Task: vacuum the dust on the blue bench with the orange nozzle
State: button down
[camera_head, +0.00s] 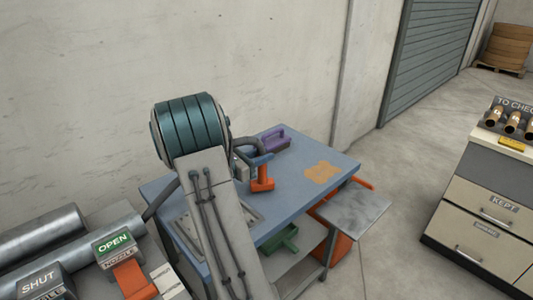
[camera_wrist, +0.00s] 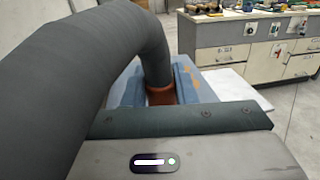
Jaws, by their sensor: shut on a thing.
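The blue bench (camera_head: 290,205) stands against the wall, and part of it shows in the wrist view. A tan dust patch (camera_head: 322,172) lies near its right end; tan specks of dust (camera_wrist: 197,84) show beyond the nozzle in the wrist view. My gripper (camera_head: 258,162) is shut on the orange nozzle (camera_head: 262,182), left of the dust patch. The nozzle (camera_wrist: 160,96) sits between my fingers in the wrist view, with a thick grey hose (camera_wrist: 155,50) running into it. Its lower end is close to the bench top; I cannot tell whether it touches.
A purple handled object (camera_head: 273,139) stands at the bench's back. A grey plate (camera_head: 355,210) juts from the right end. A green tray (camera_head: 283,240) is on the lower shelf. A drawer cabinet (camera_head: 480,225) stands right, across open floor. OPEN (camera_head: 113,243) and SHUT signs are front left.

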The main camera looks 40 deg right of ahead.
jog(key=shift+w+a+r+p, duration=0.1)
jog(key=shift+a+r+p, duration=0.3)
jog(key=shift+r+p, duration=0.35)
jog(key=shift+s+a+r+p, duration=0.1)
jog(key=shift+a+r+p, duration=0.4)
jog(key=shift+r, duration=0.4)
jog(key=shift+w+a+r+p, duration=0.1)
jog(key=shift+a+r+p, duration=0.25)
jog(key=shift+r+p, duration=0.4)
